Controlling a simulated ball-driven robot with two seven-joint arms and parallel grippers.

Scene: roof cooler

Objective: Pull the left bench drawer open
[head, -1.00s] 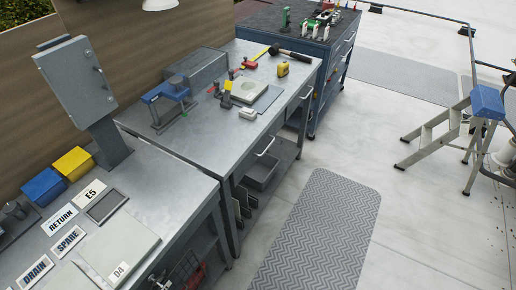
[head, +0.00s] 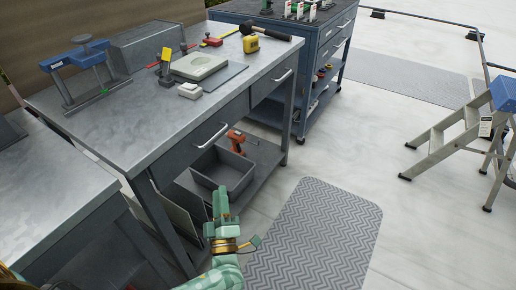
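The bench's left drawer (head: 190,145) has a grey front under the steel worktop and sits flush, shut. Its pale bar handle (head: 211,136) is in plain view. My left gripper (head: 221,192), green with a gold ring at the wrist, comes up from the bottom of the head view. It appears below the handle in the picture, apart from it, in front of the grey bin on the lower shelf. Its fingers look narrow and I cannot tell whether they are open. My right gripper is not in view.
The bench's right drawer has its own handle (head: 283,76). Below are a grey bin (head: 236,178) and an orange drill (head: 236,140). The worktop (head: 140,120) holds a blue clamp stand (head: 78,62) and a yellow tape measure (head: 251,43). A grey mat (head: 320,235) covers open floor at right.

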